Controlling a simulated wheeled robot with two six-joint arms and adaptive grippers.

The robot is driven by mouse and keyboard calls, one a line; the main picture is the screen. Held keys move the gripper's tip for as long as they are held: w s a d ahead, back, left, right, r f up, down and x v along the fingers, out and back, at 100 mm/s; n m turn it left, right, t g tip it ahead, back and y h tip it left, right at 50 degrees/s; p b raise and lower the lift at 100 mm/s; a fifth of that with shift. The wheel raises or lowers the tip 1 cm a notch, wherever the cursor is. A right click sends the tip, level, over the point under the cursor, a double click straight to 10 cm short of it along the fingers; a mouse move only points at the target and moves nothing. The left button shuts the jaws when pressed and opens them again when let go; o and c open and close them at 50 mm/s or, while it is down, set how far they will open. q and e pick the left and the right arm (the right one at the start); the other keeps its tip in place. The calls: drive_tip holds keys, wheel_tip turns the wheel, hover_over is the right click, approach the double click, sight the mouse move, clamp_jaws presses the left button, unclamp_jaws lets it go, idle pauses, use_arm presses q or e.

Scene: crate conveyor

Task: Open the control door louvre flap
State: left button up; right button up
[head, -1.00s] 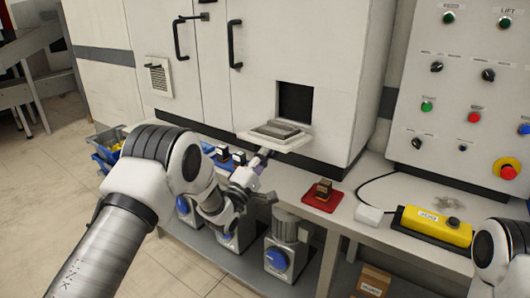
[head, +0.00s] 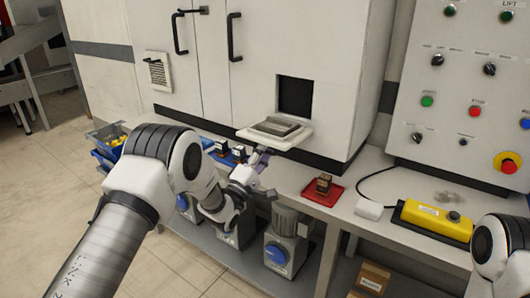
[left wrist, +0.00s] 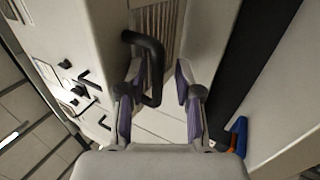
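The louvre flap (head: 273,132) stands out almost level from the white cabinet, below a dark square opening (head: 295,97). Its slats (left wrist: 158,20) and a black bar handle (left wrist: 152,68) show in the left wrist view. My left gripper (head: 262,165) is just below the flap in the head view. In the left wrist view its purple-padded fingers (left wrist: 158,88) are apart, with the handle's lower end between them and a gap to the right finger. The handle is hidden in the head view. My right gripper is out of view; only part of its arm shows.
A red tray (head: 323,193) with a small brown block, a white box (head: 368,209) and a yellow control box (head: 432,221) lie on the bench right of my left gripper. A button panel (head: 470,95) stands at right. Motor units (head: 285,250) sit below.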

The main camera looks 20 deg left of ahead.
use_arm(q)
drive_tip(key=v, duration=1.2)
drive_tip(key=shift+f, duration=0.1)
drive_tip(key=s+f+g+y, duration=0.2)
drive_tip(key=s+f+g, duration=0.15)
drive_tip(key=f, duration=0.45)
drive_tip(key=s+f+m+g+y, duration=0.1)
drive_tip(key=s+f+g, duration=0.2)
drive_tip(key=s+f, duration=0.3)
drive_tip(key=s+f+g+y, duration=0.2)
drive_tip(key=s+f+g, duration=0.1)
drive_tip(key=f, duration=0.6)
drive_tip(key=s+f+m+g+y, duration=0.2)
drive_tip(key=s+f+m+g, duration=0.4)
drive_tip(key=s, duration=0.5)
drive_tip(key=s+a+f+m+g+y, duration=0.1)
drive_tip(key=s+f+m+g, duration=0.15)
drive_tip(key=s, duration=0.55)
drive_tip(key=s+a+f+m+g, duration=0.1)
drive_tip(key=s+a+m+g, duration=0.2)
drive_tip(key=s, duration=0.5)
wheel_tip(320, 180, up, 18)
drive_tip(key=d+m+p, duration=0.1)
drive_tip(key=p, duration=1.7)
drive_tip(key=shift+d+g, duration=0.15)
drive_tip(key=shift+g, duration=0.25)
